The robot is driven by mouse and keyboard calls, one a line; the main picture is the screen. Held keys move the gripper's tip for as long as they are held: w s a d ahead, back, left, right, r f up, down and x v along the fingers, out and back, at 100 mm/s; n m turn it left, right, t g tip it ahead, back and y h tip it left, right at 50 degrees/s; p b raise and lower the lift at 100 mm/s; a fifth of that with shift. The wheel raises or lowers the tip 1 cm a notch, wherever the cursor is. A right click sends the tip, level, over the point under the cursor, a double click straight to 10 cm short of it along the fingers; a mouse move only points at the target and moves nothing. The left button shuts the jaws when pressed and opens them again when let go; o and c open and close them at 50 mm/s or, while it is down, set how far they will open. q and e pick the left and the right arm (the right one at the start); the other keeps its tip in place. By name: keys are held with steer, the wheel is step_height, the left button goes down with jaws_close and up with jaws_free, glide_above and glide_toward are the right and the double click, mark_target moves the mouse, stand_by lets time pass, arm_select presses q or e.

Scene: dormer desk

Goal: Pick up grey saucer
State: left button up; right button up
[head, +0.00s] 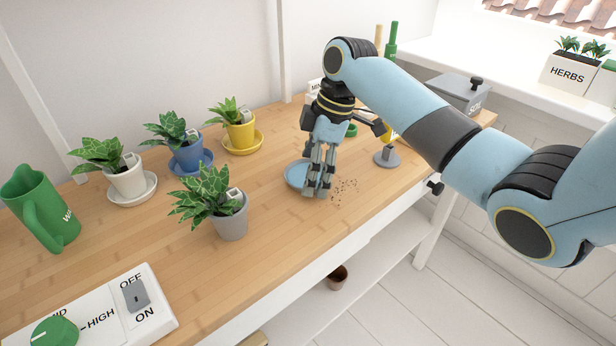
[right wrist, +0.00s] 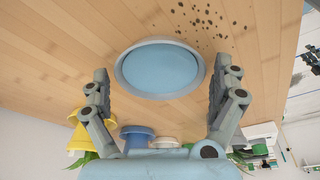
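The saucer (head: 292,178) lies flat on the wooden desk and looks blue-grey. In the right wrist view the saucer (right wrist: 160,70) shows a blue middle and a greyer rim. My right gripper (head: 317,192) points down over the saucer's right part in the head view and hides some of it. In the right wrist view its fingers are spread apart with nothing between them, and the saucer shows beyond the gap. My left gripper is not in view.
Dark crumbs (head: 345,188) lie right of the saucer. A grey pot (head: 231,220) with a plant stands to its left without a saucer. White (head: 127,180), blue (head: 187,155) and yellow (head: 239,131) pots stand on saucers behind. A grey round-based stand (head: 386,157) is at right.

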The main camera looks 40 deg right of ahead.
steer(key=c, duration=0.9)
steer(key=shift+o, duration=0.2)
steer(key=shift+r, duration=0.1)
